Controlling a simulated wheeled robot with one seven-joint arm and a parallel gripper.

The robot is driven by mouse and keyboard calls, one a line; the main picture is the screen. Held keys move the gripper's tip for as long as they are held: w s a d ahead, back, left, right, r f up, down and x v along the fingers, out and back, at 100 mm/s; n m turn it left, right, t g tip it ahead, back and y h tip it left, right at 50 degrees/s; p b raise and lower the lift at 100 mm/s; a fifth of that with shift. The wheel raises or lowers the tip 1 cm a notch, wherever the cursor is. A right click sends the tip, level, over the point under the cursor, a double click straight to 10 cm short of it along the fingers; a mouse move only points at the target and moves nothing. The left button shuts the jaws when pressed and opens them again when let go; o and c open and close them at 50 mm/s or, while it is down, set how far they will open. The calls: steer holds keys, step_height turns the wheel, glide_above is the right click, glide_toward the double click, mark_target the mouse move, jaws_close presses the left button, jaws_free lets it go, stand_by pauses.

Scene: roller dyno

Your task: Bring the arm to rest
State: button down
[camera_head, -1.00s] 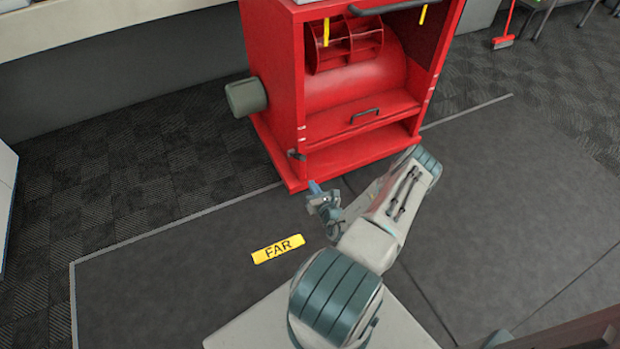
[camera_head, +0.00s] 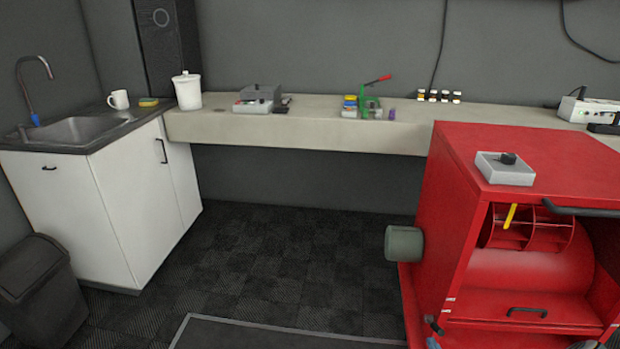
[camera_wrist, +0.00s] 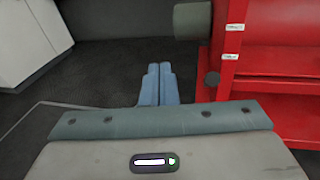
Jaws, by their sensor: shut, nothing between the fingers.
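My gripper (camera_wrist: 157,84) shows in the wrist view, its two blue fingers pressed together with nothing between them. It points out over the dark floor, to the left of the red roller machine (camera_wrist: 285,88), and looks apart from it. In the head view the arm is almost wholly out of the picture; at most a small bit shows at the bottom edge by the red machine (camera_head: 450,200).
The red machine has a grey cylinder (camera_head: 404,243) jutting from its left side. A long counter (camera_head: 300,130) runs along the wall. A white sink cabinet (camera_head: 110,200) and dark bin (camera_head: 42,290) stand left. The carpet (camera_head: 260,260) between is clear.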

steer(key=s+a+r+n+g+y+p, duration=0.1)
steer(key=a+r+n+g+y+p, duration=0.35)
steer(key=a+r+n, duration=0.8)
steer(key=s+a+r+n+g+y+p, duration=0.1)
steer(key=a+r+n+g+y, duration=0.7)
steer(key=r, duration=0.8)
steer(key=s+a+r+n+g+h+p, duration=0.1)
steer(key=s+a+r+n+h+p, duration=0.1)
steer(key=s+r+n+h, duration=0.4)
steer(key=s+a+r+n+h+p, duration=0.2)
steer(key=s+r+n+h+p, duration=0.3)
steer(key=s+r, duration=0.8)
step_height(320, 180, up, 6)
steer(key=n+h, duration=0.2)
steer(key=n, duration=0.2)
steer(key=shift+s+a+g, duration=0.2)
steer(key=shift+s+g, duration=0.15)
